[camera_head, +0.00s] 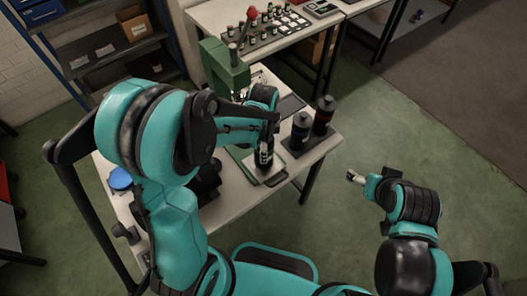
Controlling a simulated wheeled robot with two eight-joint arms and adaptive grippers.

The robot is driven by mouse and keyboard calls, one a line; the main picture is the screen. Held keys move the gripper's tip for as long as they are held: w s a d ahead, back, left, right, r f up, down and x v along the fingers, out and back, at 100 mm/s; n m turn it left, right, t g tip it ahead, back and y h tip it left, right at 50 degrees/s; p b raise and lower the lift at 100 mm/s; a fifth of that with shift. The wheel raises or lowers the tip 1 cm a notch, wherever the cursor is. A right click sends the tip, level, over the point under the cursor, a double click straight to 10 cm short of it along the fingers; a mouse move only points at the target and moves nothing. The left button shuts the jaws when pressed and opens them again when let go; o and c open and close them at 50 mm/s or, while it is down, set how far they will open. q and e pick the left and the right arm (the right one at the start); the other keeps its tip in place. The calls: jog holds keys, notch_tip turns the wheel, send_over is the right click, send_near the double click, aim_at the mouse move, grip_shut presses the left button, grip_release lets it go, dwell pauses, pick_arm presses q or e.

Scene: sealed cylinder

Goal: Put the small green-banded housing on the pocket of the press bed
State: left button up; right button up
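The green press (225,70) with a red knob stands at the far side of the white table. Its bed (275,180) shows in part as a light plate near the front edge; the pocket is hidden. My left gripper (265,148) is over the bed, at a dark upright cylinder (264,160). I cannot make out a green band on it, nor whether the fingers are closed on it.
The two dark cylinders stand on a black tray (294,149) close to the bed. A blue round object (120,179) lies at the table's left. A back table (200,17) holds a rack of small parts (268,28). The floor on the right is clear.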

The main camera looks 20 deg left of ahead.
pick_arm(q)
jog(key=shift+f, duration=0.75)
jog(key=o, duration=1.6)
jog(key=shift+f, duration=0.1)
notch_tip(320, 180, up, 11)
jog(key=p, duration=0.3)
jog(key=s+a+r+n+t, duration=0.1)
jog(key=s+r+n+t, duration=0.1)
jog(key=n, duration=0.3)
jog(key=s+a+r+n+t, duration=0.2)
jog(key=s+r+n, duration=0.1)
jog(key=s+n, duration=0.2)
jog(key=s+a+r+n+t, duration=0.1)
jog(key=s+r+n+t, duration=0.2)
jog(key=n, duration=0.1)
jog(key=shift+s+a+r+n, duration=0.15)
jog(key=shift+a+n, duration=0.15)
jog(key=shift+n, duration=0.1)
